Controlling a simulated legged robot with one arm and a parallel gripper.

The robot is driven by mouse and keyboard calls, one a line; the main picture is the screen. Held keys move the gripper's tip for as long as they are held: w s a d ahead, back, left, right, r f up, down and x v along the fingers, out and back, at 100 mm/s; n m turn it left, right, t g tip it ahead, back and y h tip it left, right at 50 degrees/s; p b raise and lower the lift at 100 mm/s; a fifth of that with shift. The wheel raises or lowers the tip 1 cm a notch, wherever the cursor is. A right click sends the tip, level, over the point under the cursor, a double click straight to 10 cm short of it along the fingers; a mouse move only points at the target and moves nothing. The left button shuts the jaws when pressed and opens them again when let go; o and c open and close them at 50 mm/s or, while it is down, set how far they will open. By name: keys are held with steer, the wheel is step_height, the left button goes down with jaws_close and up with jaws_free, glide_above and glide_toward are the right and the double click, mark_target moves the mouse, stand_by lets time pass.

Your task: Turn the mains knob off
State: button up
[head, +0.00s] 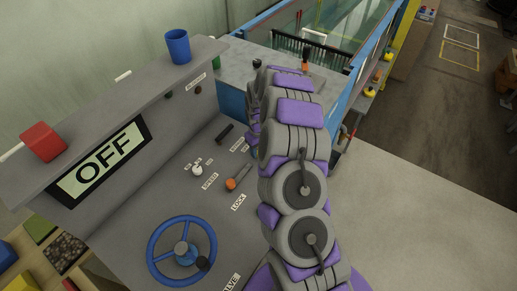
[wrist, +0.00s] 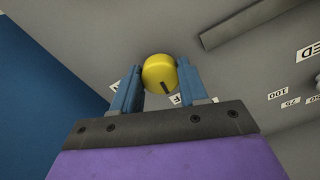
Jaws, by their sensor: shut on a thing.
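A round yellow knob (wrist: 159,72) with a dark pointer line sits on the grey panel in the wrist view. The line points down and slightly right in that view. My gripper (wrist: 157,80) has its two blue fingers shut on the knob, one on each side. A white label (wrist: 175,100) just below the knob is partly hidden by the right finger, so I cannot read it fully. In the head view my grey and purple arm hides the knob and the fingers. A display (head: 101,161) on the console reads OFF.
The console holds a blue handwheel (head: 182,250), an orange-tipped lever (head: 232,184) by the LOCK label and a white knob (head: 197,170). A blue cup (head: 178,46) and a red block (head: 43,142) stand on its ledge. The glass flume (head: 335,25) lies behind.

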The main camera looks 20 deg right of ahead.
steer(key=shift+n, duration=0.6)
steer(key=o, duration=1.1)
steer(key=shift+c, duration=0.2)
step_height(320, 180, up, 17)
steer(key=p, duration=0.1)
steer(key=shift+r+p, duration=0.2)
steer(key=shift+p, duration=0.1)
